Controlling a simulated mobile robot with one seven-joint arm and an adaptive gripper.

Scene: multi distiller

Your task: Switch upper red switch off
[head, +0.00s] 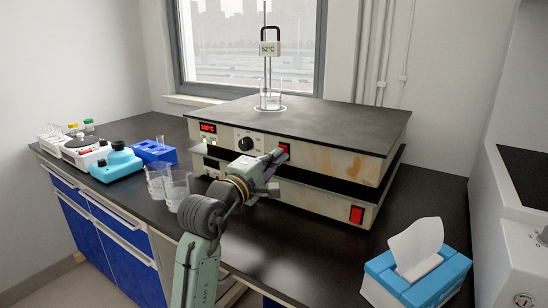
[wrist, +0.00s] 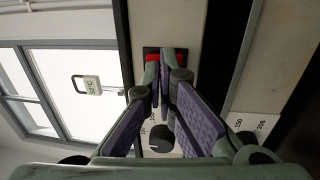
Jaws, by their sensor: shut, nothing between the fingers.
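The upper red switch (head: 285,148) is on the front face of the upper hotplate (head: 335,158), right of the black knob (head: 245,144). In the wrist view the switch (wrist: 153,72) shows red in a dark frame, partly hidden behind my fingertips. My gripper (head: 277,156) is shut and empty, with its fingertips right in front of the switch. The fingertips (wrist: 160,68) overlap the switch in the wrist view; I cannot tell whether they touch it. The display (head: 208,128) at the left of the face is lit and seems to read 100°C.
A lower hotplate with another red switch (head: 357,214) sits beneath. A beaker (head: 270,99) with a 52°C thermometer (head: 269,48) stands on top. Beakers (head: 176,187) stand left of my arm. A tissue box (head: 418,272) is at the right front.

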